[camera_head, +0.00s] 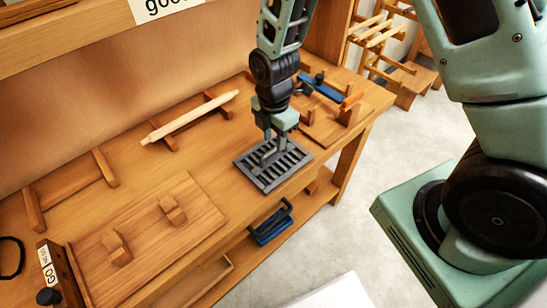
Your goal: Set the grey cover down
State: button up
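The grey cover (276,170) is a flat slatted grate with a raised part in its middle. It is near the front edge of the wooden bench, toward the right end. My gripper (271,143) points down over the cover's middle, with its fingers at the raised part. The fingers appear closed around that part, which they partly hide. The cover looks level. I cannot tell whether it touches the bench top or is slightly above it.
A wooden board with two blocks (147,233) lies to the left. A pale wooden bar (189,117) rests on supports behind. A blue-handled tool (322,87) is on the right. A blue item (271,222) sits on the lower shelf.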

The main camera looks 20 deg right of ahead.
aim_at(273, 150)
jog(key=shift+a+f+p, duration=0.15)
jog(key=shift+f+p, duration=0.5)
jog(key=shift+f, duration=1.9)
grip_shut()
